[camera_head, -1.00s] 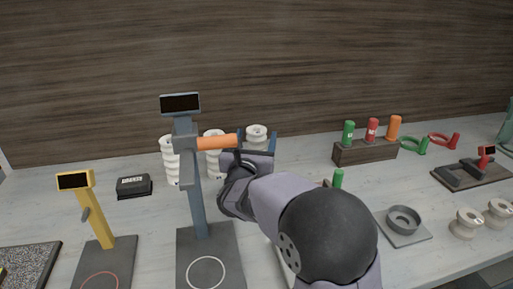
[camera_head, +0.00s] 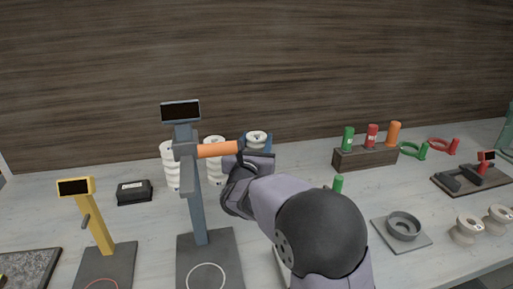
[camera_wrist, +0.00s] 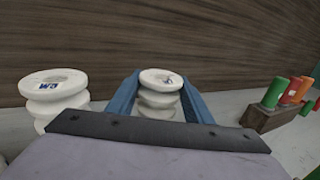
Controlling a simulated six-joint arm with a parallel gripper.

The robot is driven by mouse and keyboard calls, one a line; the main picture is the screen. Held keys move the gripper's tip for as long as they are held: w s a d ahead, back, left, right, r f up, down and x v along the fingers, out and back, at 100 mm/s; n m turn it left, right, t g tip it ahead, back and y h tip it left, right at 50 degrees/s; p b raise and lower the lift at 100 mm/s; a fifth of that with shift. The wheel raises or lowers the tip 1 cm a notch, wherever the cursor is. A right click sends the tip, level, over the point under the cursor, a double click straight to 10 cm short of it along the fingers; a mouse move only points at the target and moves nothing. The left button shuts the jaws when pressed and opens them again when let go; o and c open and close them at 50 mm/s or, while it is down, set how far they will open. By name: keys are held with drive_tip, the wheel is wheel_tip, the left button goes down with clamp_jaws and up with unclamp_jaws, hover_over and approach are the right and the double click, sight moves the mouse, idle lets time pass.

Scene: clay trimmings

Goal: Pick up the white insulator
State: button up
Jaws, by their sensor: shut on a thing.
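A white ribbed insulator (camera_wrist: 160,82) stands upright between the two blue fingers of my gripper (camera_wrist: 158,98) in the wrist view. The fingers are shut on its sides. In the head view the top of this insulator (camera_head: 257,137) shows above my gripper (camera_head: 256,148), and its lower part is hidden behind my gripper and wrist. Another white insulator stands just to its left (camera_head: 215,162) and also shows in the wrist view (camera_wrist: 56,92). A third white insulator (camera_head: 171,165) stands farther left, partly behind the blue-grey stand.
A tall blue-grey stand (camera_head: 197,205) with an orange handle (camera_head: 217,149) rises left of my gripper. A yellow stand (camera_head: 97,220) and a black box (camera_head: 134,192) are farther left. A wooden block (camera_head: 364,157) with coloured cylinders is at right.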

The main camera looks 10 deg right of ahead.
drive_tip(key=shift+r, duration=0.25)
drive_tip(key=shift+r, duration=0.65)
wheel_tip(320, 180, up, 2)
drive_tip(key=s+d+b, duration=0.2)
drive_tip(key=d+b, duration=0.2)
drive_tip(key=d, duration=0.4)
drive_tip(key=s+d+b, duration=0.3)
drive_tip(key=d, duration=0.6)
drive_tip(key=shift+d+b, duration=0.2)
drive_tip(key=shift+b, duration=0.2)
drive_tip(key=shift+w+a+r+p, duration=0.1)
drive_tip(key=shift+a+r+p, duration=0.05)
drive_tip(key=shift+p, duration=0.2)
